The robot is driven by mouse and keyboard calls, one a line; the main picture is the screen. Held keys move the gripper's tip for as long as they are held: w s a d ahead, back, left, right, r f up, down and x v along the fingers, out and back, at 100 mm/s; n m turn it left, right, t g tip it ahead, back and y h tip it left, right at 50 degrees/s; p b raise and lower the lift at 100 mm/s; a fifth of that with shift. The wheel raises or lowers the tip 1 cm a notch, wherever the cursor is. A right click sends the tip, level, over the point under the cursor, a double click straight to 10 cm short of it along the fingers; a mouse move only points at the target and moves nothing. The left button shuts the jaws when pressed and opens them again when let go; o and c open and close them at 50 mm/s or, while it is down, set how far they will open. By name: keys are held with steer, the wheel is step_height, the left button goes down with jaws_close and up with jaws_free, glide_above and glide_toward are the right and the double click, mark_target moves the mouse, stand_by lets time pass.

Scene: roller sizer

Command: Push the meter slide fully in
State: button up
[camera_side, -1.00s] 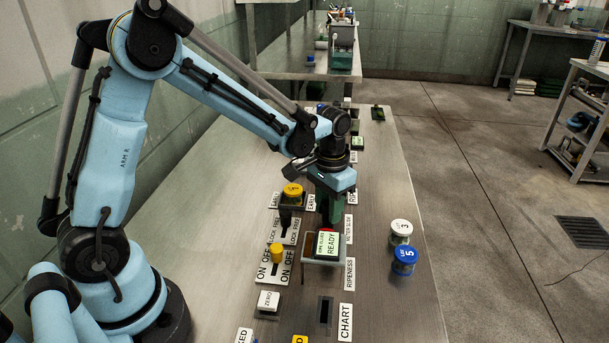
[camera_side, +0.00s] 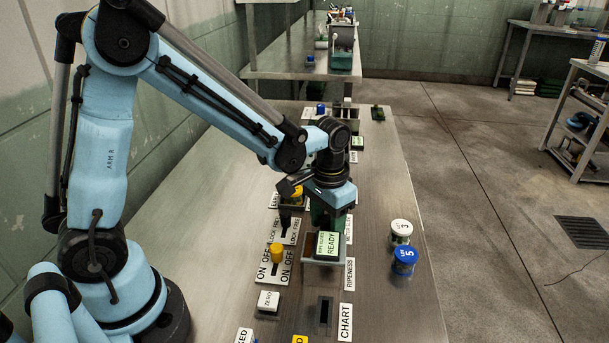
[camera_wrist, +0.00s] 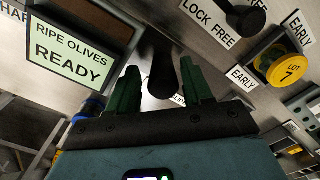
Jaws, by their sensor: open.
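The meter slide's label (camera_side: 349,229) is partly covered by my gripper (camera_side: 326,222) in the side view, and the slide itself is hidden there. In the wrist view my two green fingers (camera_wrist: 159,68) stand apart, low over the panel. A dark rounded knob (camera_wrist: 162,76), which looks like the slide's handle, shows in the gap between them. I cannot tell whether either finger touches it. How far in the slide stands cannot be seen.
The display reading "RIPE OLIVES READY" (camera_side: 328,244) stands close in front of my gripper. Jars with white (camera_side: 400,228) and blue (camera_side: 405,254) lids stand right. The bench's right side is mostly clear.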

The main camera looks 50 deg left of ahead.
step_height(320, 180, up, 12)
stand_by(0.6)
steer(key=s+a+f+t, duration=0.1)
steer(key=s+a+t, duration=0.2)
steer(key=s+t, duration=0.4)
steer(key=shift+s, duration=0.6)
stand_by(1.4)
